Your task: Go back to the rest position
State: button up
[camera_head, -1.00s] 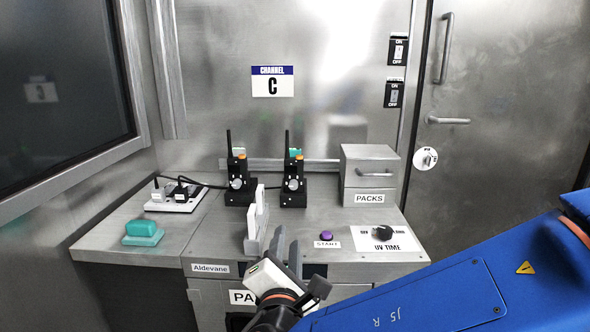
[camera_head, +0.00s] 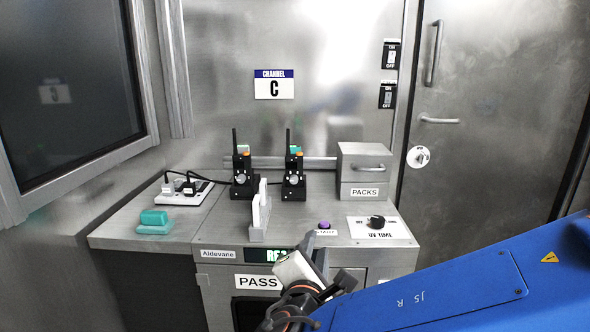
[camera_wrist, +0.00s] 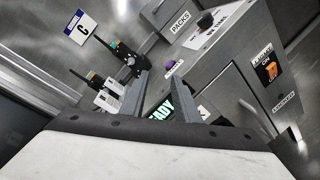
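My gripper (camera_head: 316,247) is at the bottom middle of the head view, in front of the bench's front edge. In the wrist view its two grey fingers (camera_wrist: 168,98) stand apart with nothing held between them, so it is open and empty. Behind it, on the metal bench (camera_head: 215,225), stand two black radios (camera_head: 242,178) (camera_head: 293,178) with teal and orange tops. A white upright holder (camera_head: 260,212) stands in front of them. My blue arm reaches in from the right.
A teal block (camera_head: 154,221) and a power strip (camera_head: 186,192) with plugs sit on the bench's left. A PACKS box (camera_head: 363,170), a purple START button (camera_head: 324,225) and a UV TIME knob (camera_head: 376,222) are on the right. A green-lit display (camera_head: 268,255) is on the bench front.

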jog(key=s+d+f+m+g+h, duration=0.1)
jog(key=d+f+m+g+h, duration=0.2)
jog(key=d, duration=0.7)
jog(key=s+d+f+m+g+h, duration=0.1)
jog(key=d+f+m+g, duration=0.4)
jog(key=d, duration=0.5)
jog(key=s+d+f+m+g+y, duration=0.1)
jog(key=s+d+m+y, duration=0.1)
jog(key=s+m, duration=0.4)
jog(key=s+d+f+m+g+y, duration=0.1)
jog(key=s+d+m+g+y, duration=0.1)
jog(key=s+m+y, duration=0.3)
jog(key=shift+s+d+f+m+g, duration=0.35)
jog(key=shift+s+m, duration=0.55)
jog(key=shift+m, duration=1.1)
